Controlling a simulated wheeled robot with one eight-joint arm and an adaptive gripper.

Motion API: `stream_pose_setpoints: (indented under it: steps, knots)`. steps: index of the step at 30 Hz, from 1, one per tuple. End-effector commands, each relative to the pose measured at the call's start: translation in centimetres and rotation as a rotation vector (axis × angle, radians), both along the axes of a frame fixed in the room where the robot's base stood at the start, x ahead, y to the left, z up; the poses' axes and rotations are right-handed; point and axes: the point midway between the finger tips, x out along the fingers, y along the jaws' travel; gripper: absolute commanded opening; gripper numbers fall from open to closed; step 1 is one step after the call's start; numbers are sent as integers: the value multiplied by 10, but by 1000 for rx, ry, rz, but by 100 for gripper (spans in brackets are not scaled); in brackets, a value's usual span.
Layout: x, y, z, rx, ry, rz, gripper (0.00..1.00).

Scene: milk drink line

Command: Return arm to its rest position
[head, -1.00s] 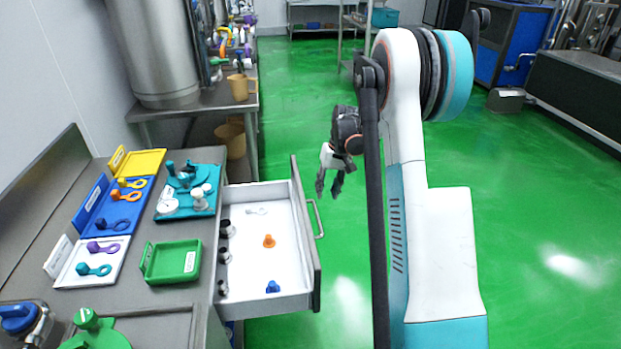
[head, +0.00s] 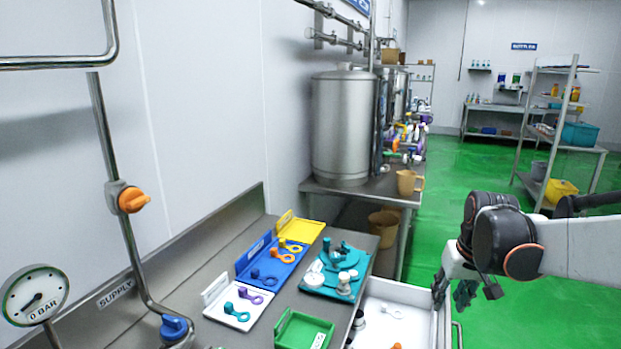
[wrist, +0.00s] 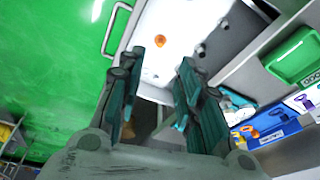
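My gripper (head: 453,291) hangs at the lower right of the head view, fingers pointing down, near the outer edge of the open drawer (head: 408,291). In the wrist view my gripper (wrist: 151,92) shows its two teal-padded fingers spread apart with nothing between them. Beyond the fingertips lies the white drawer (wrist: 180,22) with an orange piece (wrist: 160,41) in it. My forearm reaches in from the right edge of the head view.
The counter holds a green tray (head: 303,331), a blue tray (head: 257,271), a white tray (head: 226,319) and a teal tray (head: 350,287). The drawer's handle (wrist: 109,31) sticks out. Green floor (head: 470,160) is clear beyond the drawer.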

Motion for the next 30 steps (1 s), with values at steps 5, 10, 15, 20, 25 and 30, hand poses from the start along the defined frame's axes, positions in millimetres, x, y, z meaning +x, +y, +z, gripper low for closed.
stream_pose_setpoints:
  steps: [5, 10, 15, 20, 25, 30]
  knots:
    - [-43, 41, 25, -47, -64, 75, 33]
    - [-82, 67, 38, -77, -131, 124, 33]
    - [-121, 83, 41, -82, -203, 131, 33]
    - [-156, 94, 36, -75, -272, 120, 33]
    - [-183, 102, 27, -64, -332, 112, 33]
    - [-196, 106, 22, -59, -364, 107, 33]
